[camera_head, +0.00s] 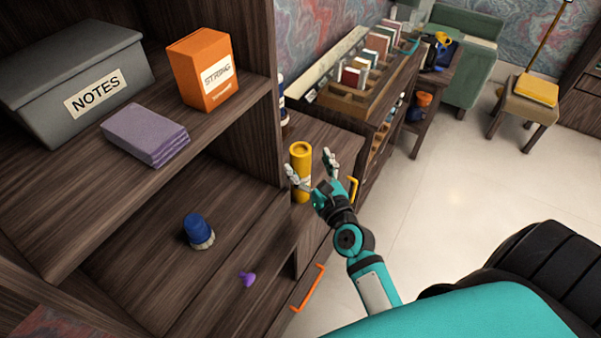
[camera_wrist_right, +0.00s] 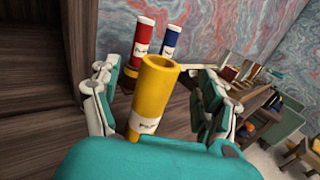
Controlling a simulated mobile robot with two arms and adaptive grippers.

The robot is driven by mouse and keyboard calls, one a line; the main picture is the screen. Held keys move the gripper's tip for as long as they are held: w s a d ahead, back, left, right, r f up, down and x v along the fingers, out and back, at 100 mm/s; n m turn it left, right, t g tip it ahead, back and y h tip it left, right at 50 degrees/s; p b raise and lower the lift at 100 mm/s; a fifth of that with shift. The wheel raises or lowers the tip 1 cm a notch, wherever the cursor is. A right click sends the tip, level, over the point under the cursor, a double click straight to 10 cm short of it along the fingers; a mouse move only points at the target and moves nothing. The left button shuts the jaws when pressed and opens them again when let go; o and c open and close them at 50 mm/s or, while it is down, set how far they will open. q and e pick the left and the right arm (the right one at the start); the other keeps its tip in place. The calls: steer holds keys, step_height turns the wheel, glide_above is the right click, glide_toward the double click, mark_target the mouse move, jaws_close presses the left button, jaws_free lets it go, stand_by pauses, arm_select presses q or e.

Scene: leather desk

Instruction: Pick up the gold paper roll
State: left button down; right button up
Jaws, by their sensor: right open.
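The gold paper roll (camera_head: 301,160) stands upright on a wooden surface right of the shelf unit in the head view. It is a yellow tube with an open top and a white label. My right gripper (camera_head: 311,172) is open, with its fingers on either side of the roll. In the right wrist view the roll (camera_wrist_right: 154,95) stands between the spread fingers of the gripper (camera_wrist_right: 160,90), and no firm contact shows. The gripper palm hides its base there. My left gripper is not in view.
A red roll (camera_wrist_right: 143,35) and a blue roll (camera_wrist_right: 171,40) stand just behind the gold one. The shelf's upright side is close on the left. A blue-handled brush (camera_head: 199,230) and a purple item (camera_head: 247,279) lie on the lower shelf. Open floor (camera_head: 440,190) is at right.

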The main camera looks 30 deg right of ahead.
mark_target(305, 159)
steer(key=shift+w+d+f+b, duration=0.1)
steer(key=shift+w+f+b, duration=0.15)
steer(key=shift+w, duration=0.4)
steer(key=w, duration=0.3)
steer(key=w+b, duration=0.1)
steer(key=shift+w+d+f, duration=0.15)
steer(key=shift+d+f, duration=0.1)
steer(key=shift+r, duration=0.1)
steer(key=shift+c, duration=0.2)
jaws_close()
